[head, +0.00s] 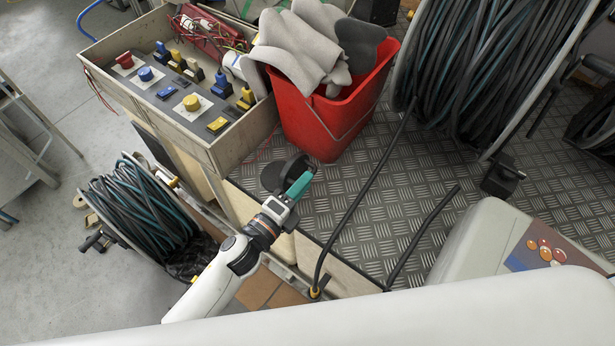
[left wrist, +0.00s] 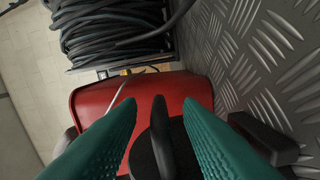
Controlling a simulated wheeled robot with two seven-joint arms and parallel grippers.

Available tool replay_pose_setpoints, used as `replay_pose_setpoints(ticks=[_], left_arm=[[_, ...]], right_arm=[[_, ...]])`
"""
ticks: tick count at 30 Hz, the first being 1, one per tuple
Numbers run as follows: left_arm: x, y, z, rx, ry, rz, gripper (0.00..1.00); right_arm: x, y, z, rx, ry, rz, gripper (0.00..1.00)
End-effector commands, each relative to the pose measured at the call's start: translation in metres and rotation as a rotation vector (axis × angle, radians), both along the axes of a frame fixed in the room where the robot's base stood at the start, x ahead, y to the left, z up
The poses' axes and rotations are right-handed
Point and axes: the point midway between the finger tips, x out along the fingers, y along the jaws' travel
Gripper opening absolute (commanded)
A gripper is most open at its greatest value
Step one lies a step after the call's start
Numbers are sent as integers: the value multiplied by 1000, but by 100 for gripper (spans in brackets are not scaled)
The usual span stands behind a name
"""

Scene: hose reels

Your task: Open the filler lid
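A black round lid (head: 275,176) shows beside the foot of the red bucket in the head view, partly hidden by my left gripper. In the left wrist view a black disc with a raised grip ridge (left wrist: 162,135) stands between the fingers. My left gripper (head: 300,184) has teal fingers, seen edge-on in the head view. In the left wrist view its fingers (left wrist: 162,122) are apart, one on each side of the ridge, with a gap showing on both sides. Contact lower down is hidden. My right gripper is not in view.
A red bucket (head: 318,125) with grey gloves stands on the tread-plate floor (head: 355,215). A control box (head: 215,150) with buttons is at upper left. Hose reels stand at left (head: 140,215) and upper right (head: 480,70). A black hose (head: 365,185) crosses the plate.

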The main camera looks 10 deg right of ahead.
Motion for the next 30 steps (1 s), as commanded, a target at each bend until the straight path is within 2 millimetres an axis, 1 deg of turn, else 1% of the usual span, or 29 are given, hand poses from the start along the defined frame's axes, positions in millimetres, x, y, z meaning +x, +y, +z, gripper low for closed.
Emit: replay_pose_setpoints(ticks=[1, 6, 12, 18, 30], left_arm=[[-9, 9, -2, 3, 3, 0, 33], [-36, 36, -2, 2, 2, 0, 33], [-58, 58, -1, 1, 1, 0, 33], [-66, 67, 1, 1, -2, 1, 33], [-66, 67, 1, 1, -2, 1, 33]], right_arm=[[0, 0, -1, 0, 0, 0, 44], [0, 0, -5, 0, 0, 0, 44], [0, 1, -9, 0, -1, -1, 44], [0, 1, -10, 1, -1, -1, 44], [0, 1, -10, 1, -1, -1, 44]])
